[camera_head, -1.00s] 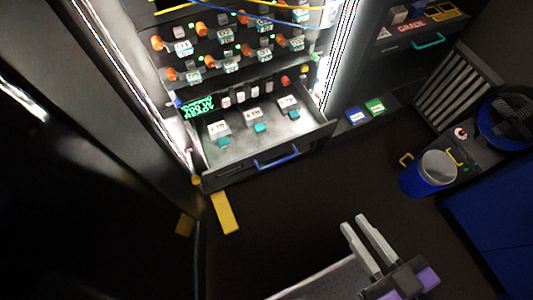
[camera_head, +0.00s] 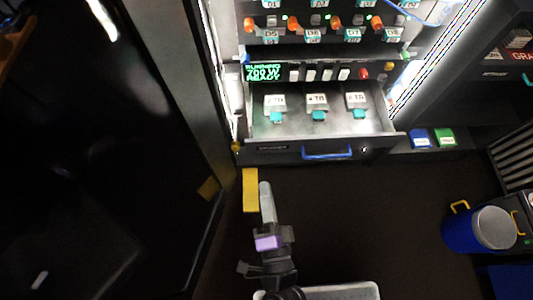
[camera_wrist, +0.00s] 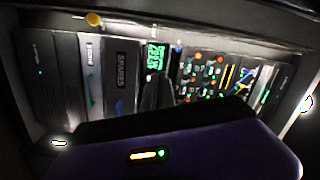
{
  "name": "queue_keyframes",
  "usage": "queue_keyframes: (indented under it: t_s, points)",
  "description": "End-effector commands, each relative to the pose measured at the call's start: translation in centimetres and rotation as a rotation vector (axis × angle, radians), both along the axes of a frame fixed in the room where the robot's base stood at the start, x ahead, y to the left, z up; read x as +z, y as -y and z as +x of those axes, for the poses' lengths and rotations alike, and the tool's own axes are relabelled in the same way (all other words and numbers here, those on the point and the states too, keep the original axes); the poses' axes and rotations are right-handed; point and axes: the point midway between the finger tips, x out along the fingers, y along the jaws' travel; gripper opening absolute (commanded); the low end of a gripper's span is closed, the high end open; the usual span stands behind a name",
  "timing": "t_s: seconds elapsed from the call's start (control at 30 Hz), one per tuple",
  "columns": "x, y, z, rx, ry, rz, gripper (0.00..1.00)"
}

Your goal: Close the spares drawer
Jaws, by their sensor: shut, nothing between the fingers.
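The spares drawer (camera_head: 265,152) is pulled out of the lit cabinet in the head view. Its blue handle (camera_head: 327,154) is on the front face. Several parts lie inside, among them white blocks with teal tabs (camera_head: 317,104). In the wrist view the drawer front appears turned on its side, with the label SPARES (camera_wrist: 121,70). My gripper (camera_head: 266,188) is shut and empty. In the head view it points toward the cabinet, below and left of the blue handle, apart from the drawer front.
A dark panel or door (camera_head: 110,170) stands at the left. A yellow strip (camera_head: 250,190) lies beside my fingertips. A blue bucket (camera_head: 478,232) is at the lower right. Blue and green boxes (camera_head: 432,138) are right of the drawer. The dark floor before the drawer is clear.

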Motion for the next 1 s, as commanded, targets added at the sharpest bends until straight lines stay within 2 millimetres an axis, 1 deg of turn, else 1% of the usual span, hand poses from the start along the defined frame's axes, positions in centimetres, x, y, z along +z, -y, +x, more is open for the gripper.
queue_keyframes:
  t_s: [0.03, 0.07, 0.17, 0.2, 0.27, 0.37, 0.47, 0.57, 0.8, 1.0]
  points:
    - [-1.8, -0.7, 0.5, -0.005, -0.016, 0.080, 0.00]
    - [-2.6, -0.9, 0.5, -0.013, -0.029, 0.130, 0.00]
    - [-5.2, -0.2, -0.6, -0.064, -0.079, 0.274, 0.00]
    - [-5.5, 0.3, -0.7, -0.083, -0.082, 0.313, 0.00]
    - [-5.1, 0.8, -0.6, -0.098, -0.072, 0.352, 0.00]
    - [-5.0, 0.8, -0.1, -0.099, -0.069, 0.367, 0.00]
    - [-5.0, 0.8, 1.0, -0.098, -0.068, 0.365, 0.00]
    - [-4.9, 0.9, 2.7, -0.098, -0.067, 0.365, 0.00]
    - [-4.9, 0.9, 7.5, -0.098, -0.066, 0.362, 0.00]
    - [-4.9, 0.8, 10.9, -0.096, -0.068, 0.361, 0.00]
